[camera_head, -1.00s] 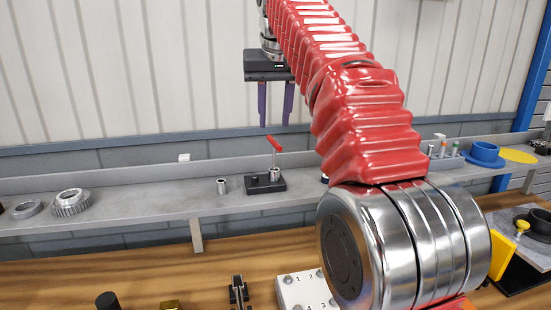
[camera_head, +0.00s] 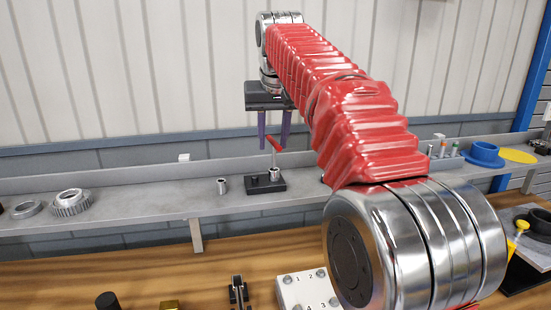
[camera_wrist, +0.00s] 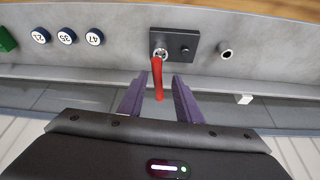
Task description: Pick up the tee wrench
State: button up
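The tee wrench (camera_head: 274,146) has a red cross handle on a thin grey shaft and stands upright in a socket on a small black block (camera_head: 252,188) on the grey shelf. In the wrist view its red handle (camera_wrist: 157,78) shows between the purple fingers, nearer the tips. My gripper (camera_head: 273,148) is open, pointing down, with its fingertips around the height of the red handle. In the wrist view my gripper (camera_wrist: 158,82) has a clear gap on both sides of the handle. I see no contact.
A small metal socket (camera_head: 222,186) stands left of the block, and a white cube (camera_head: 184,157) lies behind. Gears (camera_head: 72,202) are at the shelf's left. Numbered discs (camera_wrist: 67,36) show in the wrist view. A blue flanged part (camera_head: 484,154) is at the right.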

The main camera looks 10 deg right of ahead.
aim_at(273, 150)
jog(key=shift+x, duration=0.8)
jog(key=shift+x, duration=2.6)
jog(key=shift+d, duration=0.1)
